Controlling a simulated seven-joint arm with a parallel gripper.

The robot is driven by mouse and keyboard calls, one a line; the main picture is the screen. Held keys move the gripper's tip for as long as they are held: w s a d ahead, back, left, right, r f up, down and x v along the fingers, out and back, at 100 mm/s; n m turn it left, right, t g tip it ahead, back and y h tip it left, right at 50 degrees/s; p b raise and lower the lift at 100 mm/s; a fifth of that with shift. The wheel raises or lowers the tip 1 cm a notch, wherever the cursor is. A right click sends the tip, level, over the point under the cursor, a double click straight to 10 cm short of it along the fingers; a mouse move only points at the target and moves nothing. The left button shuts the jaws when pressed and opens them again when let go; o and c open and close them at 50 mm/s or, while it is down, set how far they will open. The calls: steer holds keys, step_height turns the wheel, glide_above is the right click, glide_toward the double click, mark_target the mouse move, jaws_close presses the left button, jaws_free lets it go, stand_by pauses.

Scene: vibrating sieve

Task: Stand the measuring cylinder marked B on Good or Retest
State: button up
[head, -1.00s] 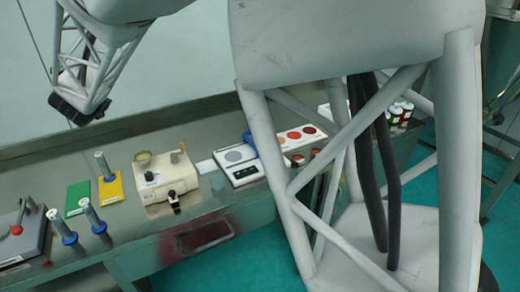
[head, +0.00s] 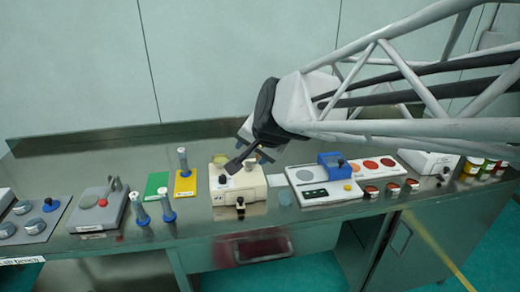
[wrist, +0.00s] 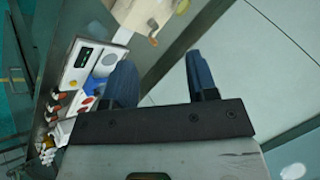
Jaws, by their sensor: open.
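Three clear measuring cylinders with blue bases show in the head view; any letter on them is too small to read. One cylinder (head: 183,160) stands upright on the yellow mat (head: 186,188). Two more, a left cylinder (head: 138,207) and a right cylinder (head: 166,205), stand on the bench in front of the mats. The green mat (head: 156,186) is bare. The mats' labels are unreadable. My gripper (head: 250,161) is open and empty above the cream machine, right of the cylinders. Its two blue-grey fingers stand apart in the wrist view (wrist: 161,78).
The cream machine (head: 239,184) stands right of the yellow mat. Further right are a scale (head: 314,194), a blue block (head: 334,165), a tray with coloured discs and several jars (head: 472,165). A grey plate with a red-knobbed lever (head: 101,208) lies left of the cylinders.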

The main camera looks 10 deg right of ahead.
steer(key=s+d+f+n+g+h, duration=0.1)
steer(key=s+d+f+n+g, duration=0.1)
steer(key=s, duration=0.7)
steer(key=s+d+f+n+g+h, duration=0.2)
steer(key=s+d+f+n, duration=0.2)
steer(key=s+d, duration=0.3)
steer(key=s, duration=0.3)
steer(key=shift+s+f+n+g, duration=0.15)
steer(key=shift+s+n+g, duration=0.05)
steer(key=shift+n+g, duration=0.2)
